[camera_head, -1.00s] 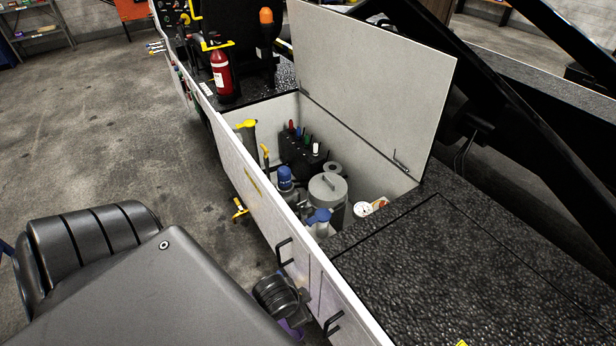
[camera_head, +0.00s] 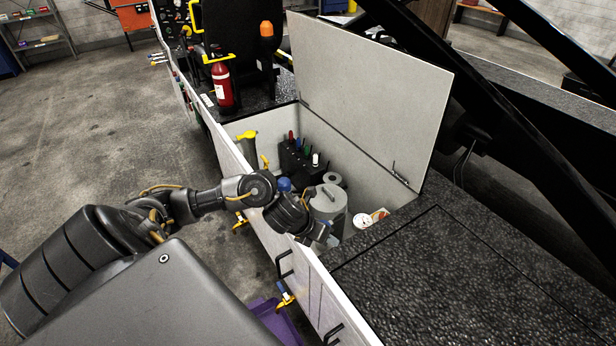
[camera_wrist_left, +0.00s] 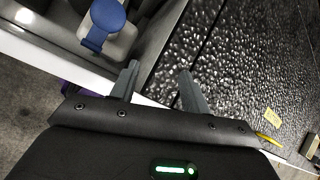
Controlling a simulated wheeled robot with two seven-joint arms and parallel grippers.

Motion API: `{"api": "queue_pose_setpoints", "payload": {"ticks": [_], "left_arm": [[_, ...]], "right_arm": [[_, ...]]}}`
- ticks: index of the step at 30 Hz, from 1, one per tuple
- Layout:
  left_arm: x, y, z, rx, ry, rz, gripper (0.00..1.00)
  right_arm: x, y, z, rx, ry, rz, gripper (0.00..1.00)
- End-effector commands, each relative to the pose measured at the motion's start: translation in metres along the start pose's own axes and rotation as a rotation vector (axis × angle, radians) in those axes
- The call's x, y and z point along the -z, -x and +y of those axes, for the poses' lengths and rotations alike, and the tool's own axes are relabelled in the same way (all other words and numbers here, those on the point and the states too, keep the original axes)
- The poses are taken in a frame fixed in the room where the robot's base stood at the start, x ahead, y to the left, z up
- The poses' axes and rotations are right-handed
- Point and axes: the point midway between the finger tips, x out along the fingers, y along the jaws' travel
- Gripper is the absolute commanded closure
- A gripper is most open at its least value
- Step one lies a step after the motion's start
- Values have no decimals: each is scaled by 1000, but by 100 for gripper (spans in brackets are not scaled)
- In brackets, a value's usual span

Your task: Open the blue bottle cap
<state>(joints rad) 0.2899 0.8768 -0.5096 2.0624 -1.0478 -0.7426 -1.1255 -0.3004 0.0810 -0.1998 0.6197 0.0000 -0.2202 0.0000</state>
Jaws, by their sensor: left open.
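A blue bottle cap (camera_wrist_left: 107,15) with a tab hanging on one side shows at the top left of the left wrist view, on a pale bottle inside the compartment. My left gripper (camera_wrist_left: 158,75) is open and empty, its two fingers apart over the compartment's white rim and the black textured deck. The cap lies beyond the fingers, up and to their left, not touching them. In the head view my left wrist hangs over the compartment's near wall and hides most of that bottle. Another blue cap (camera_head: 285,184) shows just behind my wrist. My right gripper is not in view.
The open compartment (camera_head: 240,131) holds a large grey canister (camera_head: 327,203), yellow-topped parts and a black block with coloured levers. Its raised lid (camera_head: 375,90) stands behind it. The black deck (camera_head: 440,270) to the right is clear. A red extinguisher (camera_head: 222,86) stands at the back.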

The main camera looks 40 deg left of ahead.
Motion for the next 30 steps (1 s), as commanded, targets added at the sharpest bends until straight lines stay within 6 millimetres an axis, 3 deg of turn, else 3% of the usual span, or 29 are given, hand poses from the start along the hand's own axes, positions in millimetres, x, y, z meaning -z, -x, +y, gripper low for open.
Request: {"api": "queue_pose_setpoints", "payload": {"ticks": [1,3,6,14,20,30], "left_arm": [[-11,10,26,-41,-122,34,54],[-16,21,52,-76,-247,90,54],[-20,34,76,-104,-353,148,54],[-20,39,88,-115,-403,182,54],[-16,14,92,-115,-398,183,54],[-7,-45,100,-114,-397,181,54]], "right_arm": [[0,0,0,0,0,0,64],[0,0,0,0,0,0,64],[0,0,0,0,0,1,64],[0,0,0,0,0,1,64],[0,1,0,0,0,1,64],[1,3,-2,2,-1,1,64]]}}
